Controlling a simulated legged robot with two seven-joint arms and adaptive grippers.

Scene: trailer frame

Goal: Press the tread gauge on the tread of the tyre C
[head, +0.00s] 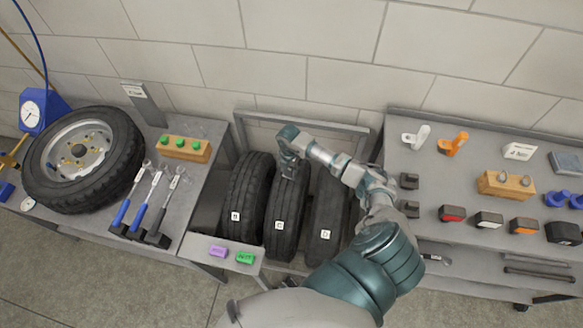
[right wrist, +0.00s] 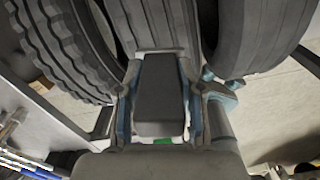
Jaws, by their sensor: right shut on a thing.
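Tyre C (head: 283,237) stands upright in a rack, the middle of three dark tyres, with a white C label on its tread. My right gripper (head: 289,172) is over the upper part of tyre C. In the right wrist view the right gripper (right wrist: 161,100) is shut on a dark grey block, the tread gauge (right wrist: 160,92). The gauge's far end is close to the grooved tread of a tyre (right wrist: 155,22), which seems to be tyre C; I cannot tell whether they touch. In the head view the gauge is hidden by the gripper. My left gripper is not in view.
Neighbouring tyres stand left (head: 245,195) and right (head: 326,205) of tyre C, close beside it. The left bench (head: 205,185) holds a wheel (head: 80,160) and tools. The right bench (head: 395,155) holds several small items. Purple and green blocks (head: 245,258) lie in front.

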